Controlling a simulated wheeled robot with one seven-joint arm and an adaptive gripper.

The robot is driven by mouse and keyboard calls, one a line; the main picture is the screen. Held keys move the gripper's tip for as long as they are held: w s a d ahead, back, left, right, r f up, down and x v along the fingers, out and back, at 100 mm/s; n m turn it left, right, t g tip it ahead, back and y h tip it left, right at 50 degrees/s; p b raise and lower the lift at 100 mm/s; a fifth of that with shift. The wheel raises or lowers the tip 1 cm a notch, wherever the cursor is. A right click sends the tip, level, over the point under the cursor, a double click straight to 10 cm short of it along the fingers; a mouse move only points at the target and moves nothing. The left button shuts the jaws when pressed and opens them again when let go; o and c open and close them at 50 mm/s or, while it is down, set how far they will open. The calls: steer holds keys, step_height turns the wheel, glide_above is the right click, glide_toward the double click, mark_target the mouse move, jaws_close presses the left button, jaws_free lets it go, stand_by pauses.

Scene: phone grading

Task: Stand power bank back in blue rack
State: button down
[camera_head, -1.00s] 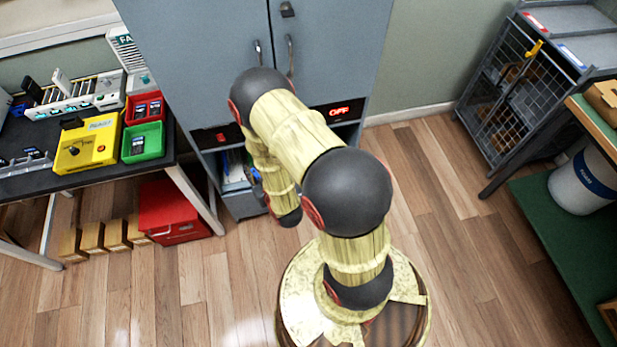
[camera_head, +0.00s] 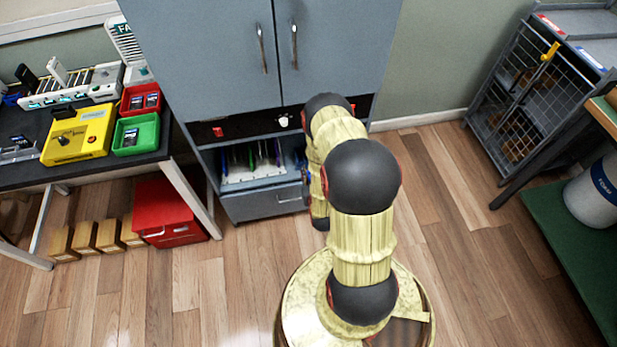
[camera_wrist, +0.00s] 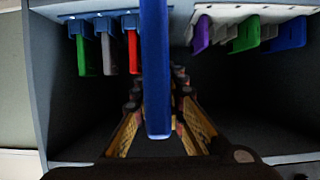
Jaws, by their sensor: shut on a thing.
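A blue power bank (camera_wrist: 156,70) is upright between the fingers of my gripper (camera_wrist: 158,125) in the wrist view, with its long side running up out of the frame. My gripper is shut on it. The blue rack (camera_wrist: 66,18) is at the upper left of the wrist view, holding a green, a grey and a red device. The power bank is to the right of the red device, with a small gap showing lower down. In the head view my gripper is hidden by my arm, and the blue rack cannot be made out.
A white rack (camera_wrist: 268,10) with purple, green and blue devices stands at the right. The grey cabinet (camera_head: 262,205) has an open bay around both racks, with side walls close by. A black table (camera_head: 150,160) with red and green bins stands left of it.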

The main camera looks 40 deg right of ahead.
steer(key=w+d+b, duration=0.1)
steer(key=w+d, duration=0.4)
steer(key=w, duration=0.4)
steer(key=w+d+b, duration=0.2)
steer(key=w+d, duration=0.4)
steer(key=w, duration=0.3)
steer(key=shift+w+d+f, duration=0.2)
steer(key=shift+w, duration=0.2)
steer(key=shift+f, duration=0.15)
stand_by(1.2)
steer(key=shift+f, duration=0.45)
steer(key=shift+f, duration=1.75)
steer(key=c, duration=1.7)
jaws_free()
steer(key=shift+s, duration=0.1)
steer(key=shift+c, duration=0.2)
steer(key=v, duration=1.2)
